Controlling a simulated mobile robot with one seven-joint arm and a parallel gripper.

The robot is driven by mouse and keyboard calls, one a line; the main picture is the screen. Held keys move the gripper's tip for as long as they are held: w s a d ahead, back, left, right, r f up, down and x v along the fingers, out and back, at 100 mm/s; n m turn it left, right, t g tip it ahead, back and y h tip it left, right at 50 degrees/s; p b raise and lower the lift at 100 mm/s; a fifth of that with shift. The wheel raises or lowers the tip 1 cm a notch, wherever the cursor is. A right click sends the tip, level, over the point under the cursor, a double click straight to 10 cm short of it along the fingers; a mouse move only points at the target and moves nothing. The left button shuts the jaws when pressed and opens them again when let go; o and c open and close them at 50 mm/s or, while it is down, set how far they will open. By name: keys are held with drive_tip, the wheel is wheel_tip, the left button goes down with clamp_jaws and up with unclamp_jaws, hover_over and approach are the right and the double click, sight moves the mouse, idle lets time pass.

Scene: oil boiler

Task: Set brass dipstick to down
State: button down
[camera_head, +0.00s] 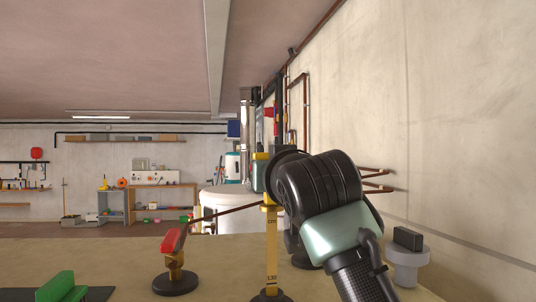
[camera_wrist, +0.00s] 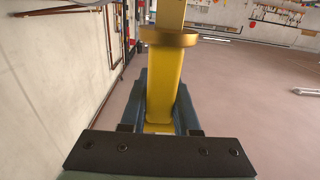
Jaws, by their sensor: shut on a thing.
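The brass dipstick (camera_head: 271,245) is a flat yellow upright bar with dark markings, standing on a round black base at the front middle of the bench. A wider brass collar (camera_wrist: 168,37) goes around it. My gripper (camera_head: 260,172) is at the dipstick's upper end, above the collar in the head view. In the wrist view the yellow bar (camera_wrist: 163,85) lies between my blue-grey fingers, which are shut on it. My wrist hides part of the view to the right of the dipstick.
A red-handled lever (camera_head: 172,242) on a black base stands left of the dipstick. A grey knob (camera_head: 408,268) with a black top stands to the right. A green block (camera_head: 62,287) lies at lower left. A concrete wall (camera_head: 450,120) rises at right; a white tank (camera_head: 222,202) stands behind.

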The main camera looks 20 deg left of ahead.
wheel_tip(320, 180, down, 12)
drive_tip(key=b, duration=0.5)
drive_tip(key=shift+f+b, duration=0.15)
drive_tip(key=shift+b, duration=0.25)
drive_tip(key=shift+f, duration=0.1)
drive_tip(key=c, duration=0.7)
unclamp_jaws()
drive_tip(key=shift+o, duration=0.3)
drive_tip(key=shift+r, duration=0.2)
drive_tip(key=b, duration=0.4)
approach(272, 244)
drive_tip(key=shift+w+f, duration=0.15)
